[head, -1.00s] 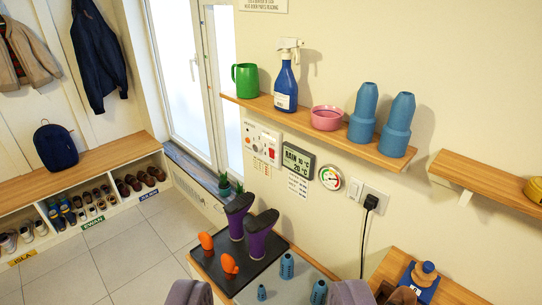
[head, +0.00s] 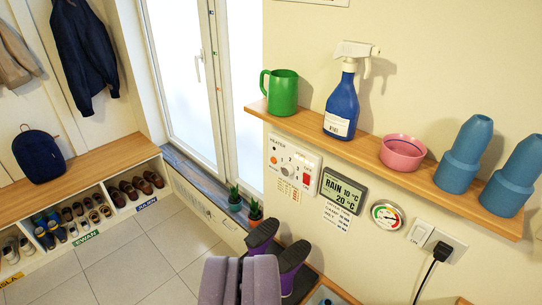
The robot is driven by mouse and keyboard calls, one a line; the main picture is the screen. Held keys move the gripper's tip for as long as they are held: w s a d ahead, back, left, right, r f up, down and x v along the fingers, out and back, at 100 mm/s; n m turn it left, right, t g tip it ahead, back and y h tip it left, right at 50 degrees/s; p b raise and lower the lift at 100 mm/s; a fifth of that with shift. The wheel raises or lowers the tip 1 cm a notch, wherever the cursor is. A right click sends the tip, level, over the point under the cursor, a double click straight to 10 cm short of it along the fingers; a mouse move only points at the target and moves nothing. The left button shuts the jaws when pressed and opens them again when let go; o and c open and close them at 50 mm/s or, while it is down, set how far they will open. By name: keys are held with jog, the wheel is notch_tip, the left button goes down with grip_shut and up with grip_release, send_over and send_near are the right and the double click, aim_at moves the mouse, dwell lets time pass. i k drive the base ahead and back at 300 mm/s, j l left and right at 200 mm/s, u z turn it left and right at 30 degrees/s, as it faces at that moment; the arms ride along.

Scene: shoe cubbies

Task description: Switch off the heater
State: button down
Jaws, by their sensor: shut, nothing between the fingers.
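The heater control panel (head: 293,165) is a white box on the wall under the shelf, marked HEATER. It has a round dial (head: 288,170) in the middle, an orange light at the left and a red switch (head: 306,176) at the right. Whether the switch is on or off is too small to tell. My gripper (head: 240,262) is at the bottom centre, its grey-mauve fingers together and empty. In the picture it is below and left of the panel, apart from it.
Above the panel a wooden shelf (head: 370,165) holds a green mug (head: 283,93), a spray bottle (head: 342,108), a pink bowl (head: 403,153) and blue bottles. A weather display (head: 343,189) and gauge (head: 387,216) are right of the panel. Purple boots (head: 293,258) stand below, behind my gripper.

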aim_at(306, 177)
jog(key=i+j, duration=0.65)
jog(key=i, duration=0.25)
jog(key=i+j+u, duration=0.1)
jog(key=i+j, duration=0.25)
jog(key=i, duration=0.1)
